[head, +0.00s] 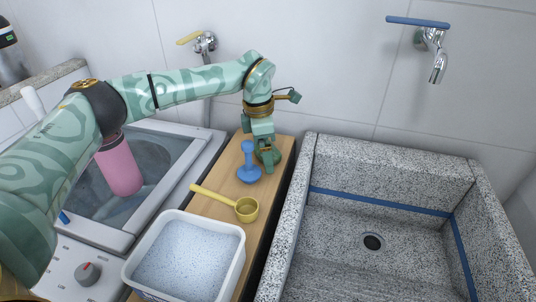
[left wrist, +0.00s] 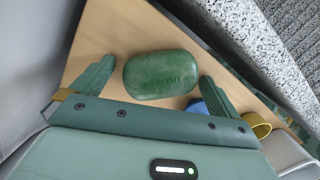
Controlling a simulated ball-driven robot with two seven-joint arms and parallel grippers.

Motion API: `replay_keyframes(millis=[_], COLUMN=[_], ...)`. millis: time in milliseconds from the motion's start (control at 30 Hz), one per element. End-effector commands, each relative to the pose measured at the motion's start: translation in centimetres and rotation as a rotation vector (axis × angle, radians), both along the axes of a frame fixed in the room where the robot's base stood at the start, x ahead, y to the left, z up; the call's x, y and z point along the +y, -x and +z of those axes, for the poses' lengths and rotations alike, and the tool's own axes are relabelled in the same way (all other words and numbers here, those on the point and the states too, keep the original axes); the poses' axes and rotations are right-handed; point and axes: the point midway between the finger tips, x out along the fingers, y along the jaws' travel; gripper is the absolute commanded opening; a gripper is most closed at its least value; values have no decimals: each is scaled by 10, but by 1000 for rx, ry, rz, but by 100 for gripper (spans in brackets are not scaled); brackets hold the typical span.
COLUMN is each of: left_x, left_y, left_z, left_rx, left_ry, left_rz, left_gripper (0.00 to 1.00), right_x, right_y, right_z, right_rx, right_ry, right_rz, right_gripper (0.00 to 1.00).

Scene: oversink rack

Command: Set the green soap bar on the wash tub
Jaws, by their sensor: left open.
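The green soap bar (left wrist: 160,75) lies on the wooden board (left wrist: 110,30), with raised lettering on its top. My left gripper (left wrist: 158,84) is open, its fingers on either side of the bar, with gaps showing. In the head view my left gripper (head: 265,163) points down at the board's far end and largely hides the bar. A speckled stone wash basin (head: 335,247) with a dark drain is at the right. A grey washing machine (head: 185,175) with a round drum under its lid is at the left. The pictures do not settle which is the wash tub.
A white container of pale granules (head: 190,258) is at the front. A pink bottle (head: 120,166) is on the machine. A tap (head: 432,50) overhangs the empty basin.

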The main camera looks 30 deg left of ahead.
Motion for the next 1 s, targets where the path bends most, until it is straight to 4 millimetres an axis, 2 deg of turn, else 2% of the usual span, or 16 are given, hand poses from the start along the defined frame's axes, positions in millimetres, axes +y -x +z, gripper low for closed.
replay_keyframes(millis=[67,233,333,367,533,667,867,1000], left_x=[0,0,0,0,0,0,-1,-17], left_y=[0,0,0,0,0,0,2,25], left_z=[2,2,2,2,3,11,46,79], left_rx=[-1,-1,-1,-1,-1,-3,-9,-10], left_ry=[0,-1,0,0,0,0,0,1], left_rz=[0,0,0,0,0,1,-1,-4], left_gripper=[100,56,54,50,50,50,50,50], right_x=[1,1,1,1,0,-2,-3,-4], right_y=[-1,0,0,0,0,-2,-12,-20], right_z=[1,1,1,1,1,6,24,42], right_rx=[-2,-2,-1,-1,-1,-7,-30,-51], right_ry=[-2,-2,-1,-1,0,2,4,4], right_rz=[0,0,0,0,0,1,2,2], right_gripper=[73,73,73,73,73,73,73,73])
